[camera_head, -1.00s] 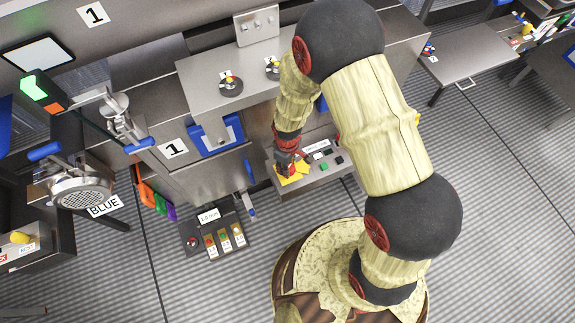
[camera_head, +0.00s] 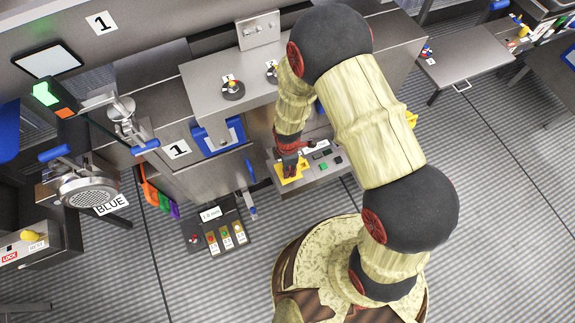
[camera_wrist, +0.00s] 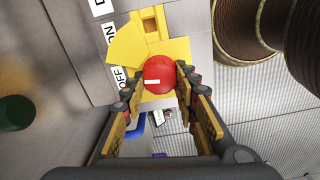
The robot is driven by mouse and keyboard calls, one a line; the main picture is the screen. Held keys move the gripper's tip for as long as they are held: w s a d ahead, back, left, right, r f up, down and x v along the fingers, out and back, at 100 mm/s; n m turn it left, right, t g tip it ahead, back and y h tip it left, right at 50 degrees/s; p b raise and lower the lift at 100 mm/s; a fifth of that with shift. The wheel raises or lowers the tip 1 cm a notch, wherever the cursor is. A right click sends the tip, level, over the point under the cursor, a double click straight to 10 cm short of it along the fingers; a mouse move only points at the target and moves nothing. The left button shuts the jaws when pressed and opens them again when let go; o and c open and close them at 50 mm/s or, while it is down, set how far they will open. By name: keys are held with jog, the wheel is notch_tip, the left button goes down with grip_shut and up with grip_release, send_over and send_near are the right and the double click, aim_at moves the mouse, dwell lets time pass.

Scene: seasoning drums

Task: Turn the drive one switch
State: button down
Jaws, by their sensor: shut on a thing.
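The drive switch is a round red knob (camera_wrist: 158,70) with a short white mark, on a yellow plate (camera_wrist: 178,50) in the wrist view. The white mark lies roughly level in that picture. My gripper (camera_wrist: 158,90) is shut on the knob, one finger on each side. ON and OFF labels (camera_wrist: 118,76) stand left of the plate, partly hidden by the yellow part and my left finger. In the head view my gripper (camera_head: 290,163) is over the yellow plate (camera_head: 291,180) on the grey control box; the knob is hidden there.
Beside the switch, the control box has a green button (camera_head: 324,167) and dark buttons. A second panel with several coloured switches (camera_head: 225,238) stands lower left. A grey shelf with small dials (camera_head: 233,90) is above my gripper. Ribbed floor is open to the right.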

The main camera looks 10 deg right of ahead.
jog(key=shift+n, duration=0.8)
jog(key=c, duration=1.5)
grip_release()
jog(key=shift+o, duration=0.6)
notch_tip(320, 180, up, 12)
